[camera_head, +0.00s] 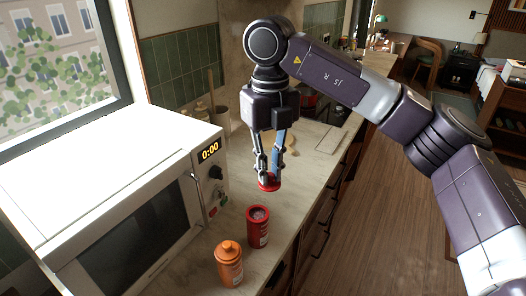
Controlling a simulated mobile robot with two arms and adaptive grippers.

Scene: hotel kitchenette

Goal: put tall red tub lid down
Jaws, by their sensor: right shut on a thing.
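A tall red tub (258,230) stands upright and open on the counter, with its dark mouth and some contents showing. My right gripper (269,178) is above and slightly behind the tub, pointing down. It is shut on the red tub lid (269,184), held apart from the tub. Whether the lid touches the counter is hard to tell. My left gripper is not in view.
An orange lidded jar (228,264) stands in front of the tub. A white microwave (128,205) fills the left of the counter. Bare counter (300,176) lies right of the lid, up to the counter's front edge.

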